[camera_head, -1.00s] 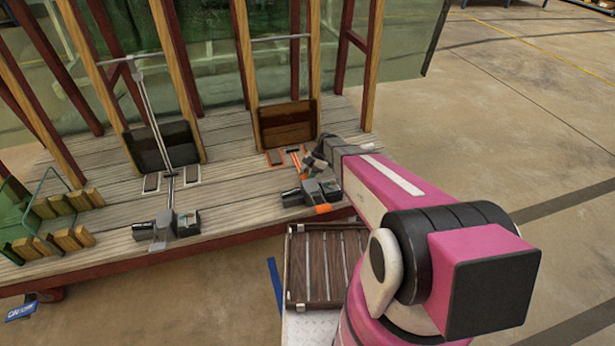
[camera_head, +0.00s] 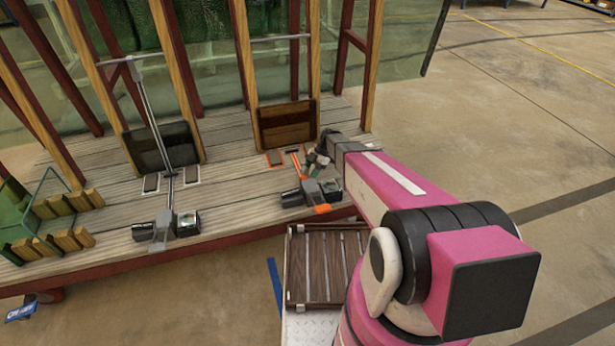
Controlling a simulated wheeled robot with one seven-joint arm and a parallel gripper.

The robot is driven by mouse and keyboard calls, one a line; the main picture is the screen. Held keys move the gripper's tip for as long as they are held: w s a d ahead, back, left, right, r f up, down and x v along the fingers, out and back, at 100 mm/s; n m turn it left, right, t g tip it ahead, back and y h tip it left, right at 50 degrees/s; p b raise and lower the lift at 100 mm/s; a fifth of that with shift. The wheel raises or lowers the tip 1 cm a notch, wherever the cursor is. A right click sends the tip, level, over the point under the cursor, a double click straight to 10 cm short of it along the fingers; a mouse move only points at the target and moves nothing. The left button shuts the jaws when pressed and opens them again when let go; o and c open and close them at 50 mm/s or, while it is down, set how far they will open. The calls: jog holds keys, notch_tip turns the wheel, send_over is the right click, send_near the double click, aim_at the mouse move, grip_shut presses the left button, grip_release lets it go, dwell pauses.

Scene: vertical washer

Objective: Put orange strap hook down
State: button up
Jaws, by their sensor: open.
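The orange strap hook (camera_head: 298,164) is a thin orange piece low on the wooden deck, in front of the right-hand brown box; its front end shows orange again by the grey and black device (camera_head: 312,194). My gripper (camera_head: 318,160) is just to the right of the strap's upper part, close above the deck. It is open. The fingertips are small and partly hidden by the wrist, so I cannot tell whether they touch the strap.
A matching grey device (camera_head: 170,228) with a long upright rod stands to the left. Wooden posts (camera_head: 240,50) and a brown box (camera_head: 287,124) are behind my gripper. A slatted brown panel (camera_head: 328,265) lies below the deck edge. The deck (camera_head: 235,205) is clear between the two devices.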

jog(key=v, duration=0.9)
jog(key=s+d+r+m+t+h, duration=0.1)
jog(key=s+d+r+m+h, duration=0.1)
jog(key=s+m, duration=0.5)
jog(key=s+d+r+m+t+h, duration=0.2)
jog(key=s+d+r+m, duration=0.3)
jog(key=m, duration=0.5)
jog(key=s+d+r+m+t+h, duration=0.2)
jog(key=s+d+r+m, duration=0.2)
jog(key=s+m, duration=0.4)
jog(key=shift+s+d+r+m, duration=0.2)
jog(key=shift+s+r+m, duration=0.1)
jog(key=shift+s+r, duration=0.65)
